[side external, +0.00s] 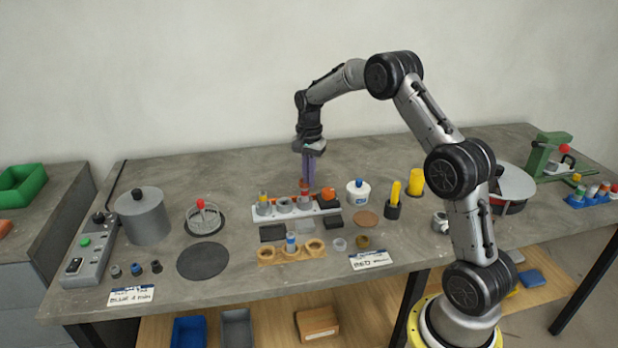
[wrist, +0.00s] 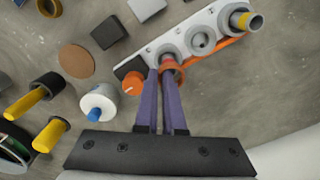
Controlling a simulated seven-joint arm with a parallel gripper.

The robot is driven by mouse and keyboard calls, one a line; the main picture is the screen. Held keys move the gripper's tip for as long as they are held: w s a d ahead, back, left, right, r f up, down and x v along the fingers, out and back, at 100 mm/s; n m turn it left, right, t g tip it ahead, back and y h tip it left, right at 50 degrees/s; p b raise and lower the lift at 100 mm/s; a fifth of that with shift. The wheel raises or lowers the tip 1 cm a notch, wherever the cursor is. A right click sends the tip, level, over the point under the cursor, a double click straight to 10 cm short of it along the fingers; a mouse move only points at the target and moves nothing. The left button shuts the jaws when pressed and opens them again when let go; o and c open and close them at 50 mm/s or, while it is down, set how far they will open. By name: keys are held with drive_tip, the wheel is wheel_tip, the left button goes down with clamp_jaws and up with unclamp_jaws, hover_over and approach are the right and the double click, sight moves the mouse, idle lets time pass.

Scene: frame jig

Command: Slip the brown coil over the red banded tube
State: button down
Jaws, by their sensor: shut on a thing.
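The red banded tube (side external: 304,193) stands upright in the right-hand holder of a white rack. In the wrist view its red part (wrist: 167,62) shows just beyond my fingertips. My gripper (side external: 307,180) points straight down over this holder. Its two purple fingers (wrist: 166,75) are shut on a reddish-brown ring, which I take as the brown coil (wrist: 174,73). The coil is at the tube's upper end, in line with the holder. The fingers hide part of both, and I cannot tell whether the coil is around the tube or just above it.
The white rack (wrist: 185,43) also has an empty middle holder and a yellow-banded tube (wrist: 247,20). An orange-knobbed block (wrist: 132,83) and a white bottle (wrist: 98,101) stand close by. A wooden rack (side external: 284,257) and a brown ring (side external: 363,242) are in front.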

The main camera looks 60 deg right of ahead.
drive_tip(key=shift+f, duration=0.2)
drive_tip(key=shift+f, duration=0.3)
idle(2.1)
drive_tip(key=shift+r, duration=0.15)
idle(0.3)
drive_tip(key=shift+f, duration=0.2)
drive_tip(key=c, duration=1)
unclamp_jaws()
drive_tip(key=shift+o, duration=0.3)
drive_tip(key=shift+o, duration=0.6)
drive_tip(key=shift+s+f, duration=0.1)
drive_tip(key=shift+f, duration=0.05)
